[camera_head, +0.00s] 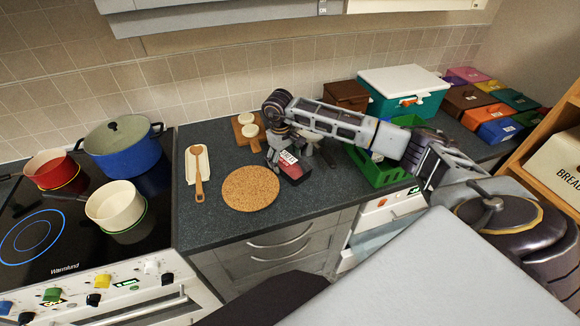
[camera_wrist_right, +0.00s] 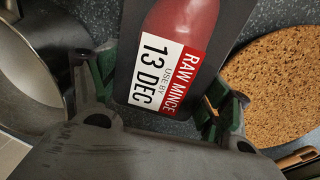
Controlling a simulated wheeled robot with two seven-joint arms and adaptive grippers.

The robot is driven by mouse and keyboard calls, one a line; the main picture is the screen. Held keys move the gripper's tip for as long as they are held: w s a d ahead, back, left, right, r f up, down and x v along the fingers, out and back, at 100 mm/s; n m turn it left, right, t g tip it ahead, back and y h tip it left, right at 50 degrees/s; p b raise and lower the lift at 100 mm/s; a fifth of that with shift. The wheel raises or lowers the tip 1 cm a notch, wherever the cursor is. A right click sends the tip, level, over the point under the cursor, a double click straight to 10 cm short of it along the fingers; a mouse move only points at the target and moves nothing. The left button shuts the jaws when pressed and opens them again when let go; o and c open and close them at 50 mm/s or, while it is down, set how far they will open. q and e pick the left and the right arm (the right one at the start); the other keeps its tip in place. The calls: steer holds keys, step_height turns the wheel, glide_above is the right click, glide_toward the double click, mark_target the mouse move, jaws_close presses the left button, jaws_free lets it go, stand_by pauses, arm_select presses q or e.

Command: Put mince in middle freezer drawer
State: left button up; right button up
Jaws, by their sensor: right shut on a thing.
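The mince (camera_head: 294,168) is a dark flat pack with a red window. It is at the worktop, just right of the round cork mat. My right gripper (camera_head: 279,157) reaches down over it and is shut on it. In the right wrist view the mince (camera_wrist_right: 165,62) shows its "RAW MINCE, use by 13 DEC" label between the green-padded fingers of the right gripper (camera_wrist_right: 160,100). I cannot tell whether the pack touches the worktop. My left gripper is not in view. No open freezer drawer shows.
A cork mat (camera_head: 250,188), a spoon on a rest (camera_head: 198,172) and a wooden board (camera_head: 249,132) lie left of the gripper. A green crate (camera_head: 381,178) stands right. Closed drawers (camera_head: 280,243) and a white appliance (camera_head: 385,214) are below the worktop (camera_head: 222,230).

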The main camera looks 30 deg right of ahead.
mark_target(285, 158)
steer(key=shift+r, duration=0.15)
steer(key=shift+r+b, duration=0.8)
steer(key=shift+r, duration=4.05)
